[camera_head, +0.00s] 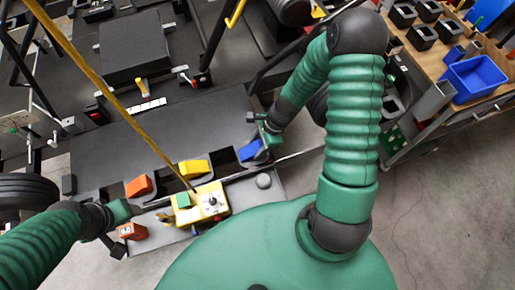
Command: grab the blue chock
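The blue chock (250,150) lies in a slot of the grey tray (278,184), near the middle of the view. My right gripper (265,135) comes down from the upper right and is at the chock's right end. I cannot tell whether its fingers touch the chock or are closed on it. My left gripper (118,222) is at the lower left, beside an orange-red block (131,231). Its fingers are partly hidden, so its opening is unclear.
An orange chock (139,186) and a yellow chock (194,168) sit left of the blue one. A yellow control box (206,202) stands in front. A yellow pole (105,85) crosses the left side. A blue bin (476,78) is on the right bench.

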